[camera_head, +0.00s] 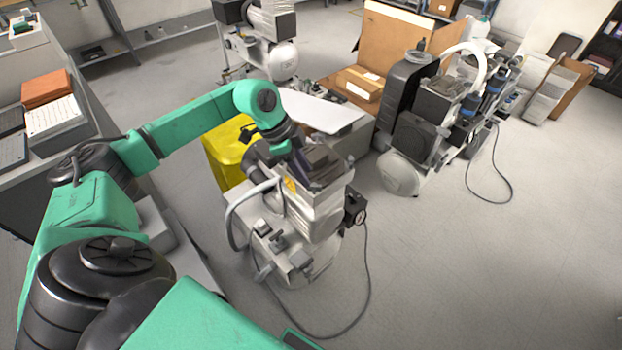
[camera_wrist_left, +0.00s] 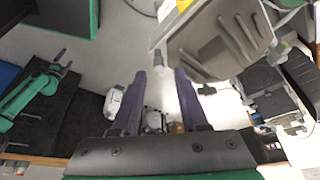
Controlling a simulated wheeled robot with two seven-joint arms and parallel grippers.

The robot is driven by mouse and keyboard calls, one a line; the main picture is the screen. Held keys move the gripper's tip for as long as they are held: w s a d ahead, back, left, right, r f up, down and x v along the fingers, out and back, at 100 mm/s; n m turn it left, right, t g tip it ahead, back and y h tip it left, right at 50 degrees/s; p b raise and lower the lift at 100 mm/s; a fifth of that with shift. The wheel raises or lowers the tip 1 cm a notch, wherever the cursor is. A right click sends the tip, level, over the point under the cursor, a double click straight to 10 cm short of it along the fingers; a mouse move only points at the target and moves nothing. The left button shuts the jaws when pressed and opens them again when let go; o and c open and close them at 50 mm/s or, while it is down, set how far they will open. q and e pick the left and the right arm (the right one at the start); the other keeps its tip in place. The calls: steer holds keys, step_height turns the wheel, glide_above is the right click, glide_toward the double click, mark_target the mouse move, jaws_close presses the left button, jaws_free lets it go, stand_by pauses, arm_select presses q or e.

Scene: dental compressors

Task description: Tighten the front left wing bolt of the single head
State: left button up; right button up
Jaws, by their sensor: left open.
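The single head compressor (camera_head: 285,232) stands on the floor at the middle of the head view, with a silver tank and a grey hose. My left gripper (camera_head: 318,165) is over its upper part, and the arm comes in from the left. In the left wrist view the two dark purple fingers of my left gripper (camera_wrist_left: 160,82) stand apart. A ribbed grey head (camera_wrist_left: 222,40) fills the upper right there, and a small grey fitting (camera_wrist_left: 158,60) shows near the fingertips. I cannot tell which part is the front left wing bolt. A second green arm's gripper (camera_wrist_left: 64,60) is small at the left.
A yellow container (camera_head: 226,152) stands behind the compressor at the left. Another compressor (camera_head: 415,130) stands to the right, with a cardboard box (camera_head: 360,82) beside it. A black cable (camera_head: 366,285) loops on the floor. The right foreground floor is clear.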

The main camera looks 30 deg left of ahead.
mark_target(314, 185)
arm_select(q)
steer(key=x, duration=0.3)
steer(key=shift+d+f, duration=0.35)
steer(key=shift+f, duration=0.2)
steer(key=shift+w, duration=0.1)
jaws_close()
arm_select(e)
steer(key=shift+w+a+r, duration=0.1)
steer(key=shift+w+a, duration=0.25)
steer(key=shift+w, duration=0.2)
steer(key=shift+w+a, duration=0.3)
steer(key=shift+w, duration=0.2)
